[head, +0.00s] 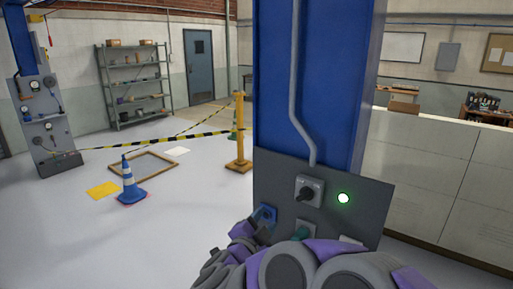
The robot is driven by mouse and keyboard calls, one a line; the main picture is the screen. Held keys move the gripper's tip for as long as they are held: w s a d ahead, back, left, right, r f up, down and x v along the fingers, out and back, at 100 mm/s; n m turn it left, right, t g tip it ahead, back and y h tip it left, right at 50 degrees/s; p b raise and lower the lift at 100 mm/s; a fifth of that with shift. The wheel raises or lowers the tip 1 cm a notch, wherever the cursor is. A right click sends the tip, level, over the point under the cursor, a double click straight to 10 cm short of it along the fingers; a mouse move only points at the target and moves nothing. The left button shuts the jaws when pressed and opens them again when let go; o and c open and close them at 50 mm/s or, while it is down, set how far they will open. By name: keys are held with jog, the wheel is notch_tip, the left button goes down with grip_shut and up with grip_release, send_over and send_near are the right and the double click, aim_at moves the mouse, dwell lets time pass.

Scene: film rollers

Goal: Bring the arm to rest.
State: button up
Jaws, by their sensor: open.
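My purple and grey arm fills the bottom centre of the head view, folded low in front of a blue column (315,80). My gripper (246,233) is at the arm's left end, near the lower left edge of the column's grey panel (350,205). It is open, and nothing shows held in it. Its fingertips are small and partly covered by the arm. I cannot tell whether it touches the panel.
A blue cone (130,186) stands on the open floor at left, near a wooden frame (143,166) lying flat. Yellow-black tape runs to a yellow post (239,140). A second column (42,115) stands far left. A pale low wall (430,180) closes the right.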

jog(key=s+a+n+g+y, duration=0.5)
jog(key=s+a+n+y, duration=0.3)
jog(key=n+y, duration=0.4)
jog(key=s+d+f+n+g+h, duration=0.1)
jog(key=s+d+f+g, duration=0.2)
jog(key=s+d, duration=0.3)
jog(key=s+d+f+g+h, duration=0.2)
jog(key=s+d+g, duration=0.3)
jog(key=s, duration=1)
jog(key=s+d+f+n+g+h, duration=0.1)
jog(key=s+d+f+g, duration=0.3)
jog(key=s+d, duration=0.4)
jog(key=shift+s+d+f+n+h, duration=0.35)
jog(key=shift+s+f+h, duration=0.2)
jog(key=shift+s, duration=0.65)
